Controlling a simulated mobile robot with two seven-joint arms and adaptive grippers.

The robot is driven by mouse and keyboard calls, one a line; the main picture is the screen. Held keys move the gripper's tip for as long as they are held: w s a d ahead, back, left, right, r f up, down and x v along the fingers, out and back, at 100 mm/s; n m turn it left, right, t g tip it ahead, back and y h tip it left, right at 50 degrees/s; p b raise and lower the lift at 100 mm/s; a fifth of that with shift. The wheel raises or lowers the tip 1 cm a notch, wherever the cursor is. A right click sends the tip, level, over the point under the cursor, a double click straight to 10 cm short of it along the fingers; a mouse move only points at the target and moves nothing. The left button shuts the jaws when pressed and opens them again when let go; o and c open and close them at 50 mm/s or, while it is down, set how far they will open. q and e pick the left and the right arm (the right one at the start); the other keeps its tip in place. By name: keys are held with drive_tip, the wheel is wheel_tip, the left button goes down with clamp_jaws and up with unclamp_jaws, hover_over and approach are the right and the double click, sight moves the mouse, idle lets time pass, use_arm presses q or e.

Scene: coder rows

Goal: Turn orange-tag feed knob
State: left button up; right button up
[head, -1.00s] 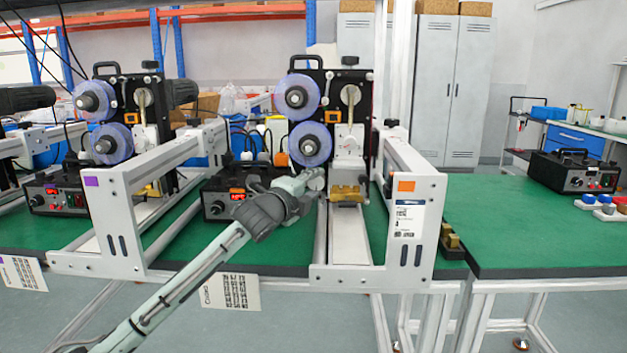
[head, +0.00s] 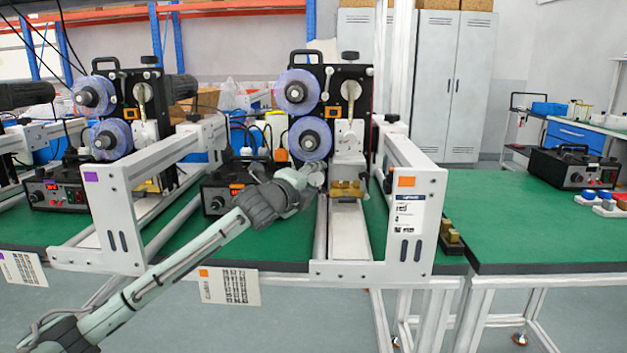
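The orange-tag coder (head: 345,110) stands in the middle. Its frame carries an orange tag (head: 405,181) on the right end plate, and two blue film reels show on its left side. My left gripper (head: 314,174) reaches in from the lower left, up against the coder's lower left side beside the brass block (head: 345,188). Its fingers are small and overlap pale round parts there, so I cannot tell whether they are open or touch a knob. I cannot make out the feed knob clearly. My forearm partly covers the control box (head: 214,191) with a red display. My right gripper is not in view.
A second coder (head: 128,110) with a purple tag (head: 91,177) stands at left. White frame beams (head: 400,150) flank the middle coder. A separate black box (head: 572,170) and coloured buttons sit on the right table (head: 530,220), whose middle is clear.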

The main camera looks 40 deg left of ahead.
use_arm(q)
drive_tip(key=shift+o, duration=0.3)
drive_tip(key=v, duration=1.2)
idle(0.6)
